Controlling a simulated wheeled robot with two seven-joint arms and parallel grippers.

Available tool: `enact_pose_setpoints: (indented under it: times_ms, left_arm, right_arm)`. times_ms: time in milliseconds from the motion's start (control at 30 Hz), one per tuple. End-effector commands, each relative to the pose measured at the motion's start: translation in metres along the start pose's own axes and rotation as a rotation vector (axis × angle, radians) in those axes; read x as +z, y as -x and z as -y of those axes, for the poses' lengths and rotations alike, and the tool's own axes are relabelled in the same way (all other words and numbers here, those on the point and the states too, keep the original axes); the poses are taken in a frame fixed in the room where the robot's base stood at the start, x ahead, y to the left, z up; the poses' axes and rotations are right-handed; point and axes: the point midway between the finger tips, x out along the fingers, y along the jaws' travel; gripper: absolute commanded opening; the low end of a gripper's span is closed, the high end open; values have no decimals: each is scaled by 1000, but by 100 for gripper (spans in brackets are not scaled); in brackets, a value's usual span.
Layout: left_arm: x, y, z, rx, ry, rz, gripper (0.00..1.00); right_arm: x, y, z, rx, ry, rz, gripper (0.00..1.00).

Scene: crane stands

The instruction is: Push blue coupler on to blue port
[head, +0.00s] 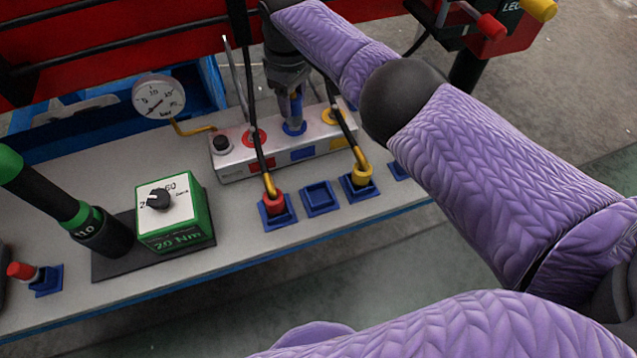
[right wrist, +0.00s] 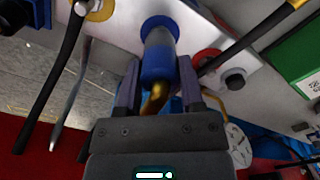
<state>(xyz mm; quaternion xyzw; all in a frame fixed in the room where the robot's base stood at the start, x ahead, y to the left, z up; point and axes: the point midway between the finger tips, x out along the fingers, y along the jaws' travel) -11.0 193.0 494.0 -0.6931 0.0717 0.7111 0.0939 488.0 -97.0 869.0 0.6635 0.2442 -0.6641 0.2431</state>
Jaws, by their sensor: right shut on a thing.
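My right gripper (head: 291,98) is shut on the blue coupler (right wrist: 159,55), which also shows partly in the head view (head: 294,108). The coupler points at the blue port (head: 294,129) in the middle of the silver manifold (head: 232,167). In the right wrist view the coupler's front end meets the blue ring of the port (right wrist: 160,22). I cannot tell how deep it sits. A bent brass fitting (right wrist: 154,99) leaves the coupler's rear between the fingers. My left gripper is not in view.
Red port (head: 254,138) and yellow port (head: 331,117) flank the blue one. Red (head: 273,204) and yellow (head: 361,174) couplers with black hoses sit in blue holders; an empty holder (head: 319,197) lies between. A gauge (head: 158,96) and green torque box (head: 172,212) stand left.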

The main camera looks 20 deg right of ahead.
Motion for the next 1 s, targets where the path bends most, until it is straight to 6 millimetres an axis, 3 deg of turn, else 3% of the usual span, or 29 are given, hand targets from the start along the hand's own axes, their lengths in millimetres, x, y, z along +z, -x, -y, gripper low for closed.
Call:
enact_pose_setpoints:
  times_ms: [300,333,500,1000]
  left_arm:
    - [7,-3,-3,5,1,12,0]
    - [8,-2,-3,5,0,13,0]
    - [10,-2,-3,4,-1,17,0]
    - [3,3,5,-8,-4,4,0]
  right_arm:
    - [0,-8,0,0,0,0,0]
    - [0,-7,0,1,0,0,55]
    - [0,-6,0,1,0,-1,90]
    - [0,1,0,1,0,-1,90]
